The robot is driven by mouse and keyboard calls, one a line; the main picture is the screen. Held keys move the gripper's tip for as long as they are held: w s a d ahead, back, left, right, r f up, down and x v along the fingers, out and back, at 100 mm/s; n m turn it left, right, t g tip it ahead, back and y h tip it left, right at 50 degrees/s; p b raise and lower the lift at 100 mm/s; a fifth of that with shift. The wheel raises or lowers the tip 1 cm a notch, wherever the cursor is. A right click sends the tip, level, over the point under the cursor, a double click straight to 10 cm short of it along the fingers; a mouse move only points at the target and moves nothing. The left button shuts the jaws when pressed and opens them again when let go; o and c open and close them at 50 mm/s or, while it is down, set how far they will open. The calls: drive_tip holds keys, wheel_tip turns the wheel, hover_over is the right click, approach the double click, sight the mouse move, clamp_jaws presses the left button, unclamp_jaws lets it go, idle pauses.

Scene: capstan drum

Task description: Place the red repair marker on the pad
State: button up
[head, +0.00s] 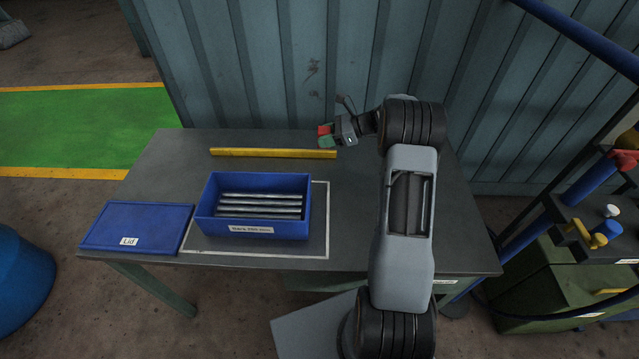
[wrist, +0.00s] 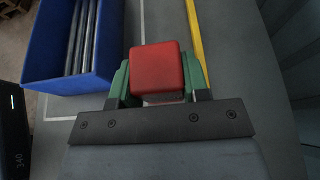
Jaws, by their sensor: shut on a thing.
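The red repair marker (wrist: 158,70) is a small red block with rounded edges. My gripper (wrist: 160,84) is shut on it, with a green finger on each side in the wrist view. In the head view the marker (head: 324,130) shows at the tip of my gripper (head: 327,138), above the back part of the table, near the right end of the yellow bar. The pad is not clearly identifiable; a white-outlined dark area (head: 318,245) lies on the table under and around the blue bin.
The blue bin (head: 207,225) holds several metal rods. A blue lid (head: 135,227) lies left of it. A yellow bar (head: 270,153) lies behind the bin on the grey table (head: 172,160). A corrugated wall (head: 270,70) stands behind. A machine with blue pipes is at right.

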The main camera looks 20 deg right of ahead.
drive_tip(key=s+a+f, duration=0.1)
drive_tip(key=s+f, duration=0.1)
drive_tip(key=s, duration=0.2)
drive_tip(key=p, duration=0.1)
hover_over(327, 192)
drive_tip(key=w, duration=0.1)
drive_tip(key=f, duration=0.4)
drive_tip(key=shift+d+f, duration=0.2)
drive_tip(key=shift+s+a+f, duration=0.15)
drive_tip(key=shift+s+f, duration=0.25)
drive_tip(key=shift+f, duration=0.2)
drive_tip(key=shift+s+f+p, duration=0.15)
drive_tip(key=shift+f+p, duration=0.15)
drive_tip(key=shift+f, duration=0.6)
drive_tip(key=shift+s+f+p, duration=0.1)
drive_tip(key=shift+f+p, duration=0.15)
drive_tip(key=shift+f, duration=0.65)
drive_tip(key=shift+f, duration=0.2)
drive_tip(key=o, duration=1)
drive_tip(key=shift+c, duration=0.2)
drive_tip(key=shift+r, duration=0.1)
